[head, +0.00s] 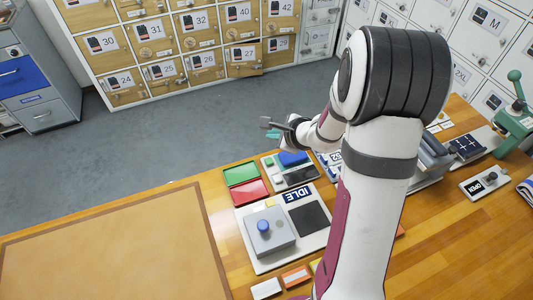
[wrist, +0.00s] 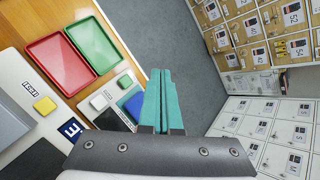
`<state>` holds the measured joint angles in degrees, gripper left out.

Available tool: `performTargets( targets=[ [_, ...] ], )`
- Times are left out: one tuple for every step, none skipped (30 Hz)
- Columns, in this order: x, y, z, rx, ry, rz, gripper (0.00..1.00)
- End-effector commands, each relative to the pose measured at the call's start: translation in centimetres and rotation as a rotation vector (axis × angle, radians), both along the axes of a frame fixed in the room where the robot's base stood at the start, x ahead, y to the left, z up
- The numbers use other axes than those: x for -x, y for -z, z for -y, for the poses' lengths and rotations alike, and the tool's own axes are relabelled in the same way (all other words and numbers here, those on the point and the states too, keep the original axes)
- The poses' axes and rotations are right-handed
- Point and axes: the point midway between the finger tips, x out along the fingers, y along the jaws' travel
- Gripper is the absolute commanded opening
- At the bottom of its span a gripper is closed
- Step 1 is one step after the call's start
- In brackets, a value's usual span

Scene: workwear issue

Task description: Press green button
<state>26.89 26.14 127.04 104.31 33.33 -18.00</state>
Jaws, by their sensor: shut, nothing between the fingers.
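A small green button (head: 269,161) appears at the back left of a pale panel, left of a blue block (head: 292,158). My gripper (head: 268,129) is in the air near the back edge of the table, behind the panel in the picture. Its teal fingers (wrist: 161,85) are shut and empty, apart from the button. The gripper partly hides the panel in the wrist view.
A green tray (head: 241,173) and a red tray (head: 248,193) lie left of the panel. In front stands a board marked IDLE (head: 299,193) with a grey box (head: 269,240) and blue knob. A tan mat (head: 110,250) is bare. Lockers (head: 210,60) stand beyond the floor.

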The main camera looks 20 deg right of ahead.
Motion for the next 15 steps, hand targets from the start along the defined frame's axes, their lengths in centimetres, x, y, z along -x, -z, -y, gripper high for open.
performTargets(
  targets=[
    [0.0,0.0,0.0,0.000,0.000,0.000,0.00],
    [0.0,0.0,0.0,0.000,-0.001,0.001,0.00],
    [0.0,0.0,0.0,0.000,-0.001,0.001,0.00],
    [0.0,0.0,0.0,0.000,-0.001,0.001,0.00],
    [0.0,0.0,0.0,0.000,-0.001,0.001,0.00],
    [0.0,0.0,-0.1,-0.001,-0.002,0.001,0.00],
    [0.0,0.1,-0.1,-0.001,-0.002,0.001,0.00],
    [0.0,0.2,-0.1,-0.001,-0.002,0.001,0.00],
    [0.0,0.5,-0.1,-0.002,-0.002,0.000,0.00],
    [0.0,0.7,-0.1,-0.003,-0.003,-0.002,0.00],
    [0.0,1.1,-0.1,-0.004,-0.003,-0.002,0.00],
    [0.0,1.6,-0.2,-0.006,-0.003,-0.002,0.00],
    [0.0,2.0,-0.1,-0.005,-0.003,-0.002,0.00],
    [0.0,2.5,-0.1,-0.004,-0.003,-0.003,0.00],
    [0.1,3.1,-0.1,-0.003,-0.002,-0.003,0.00]
  ],
)
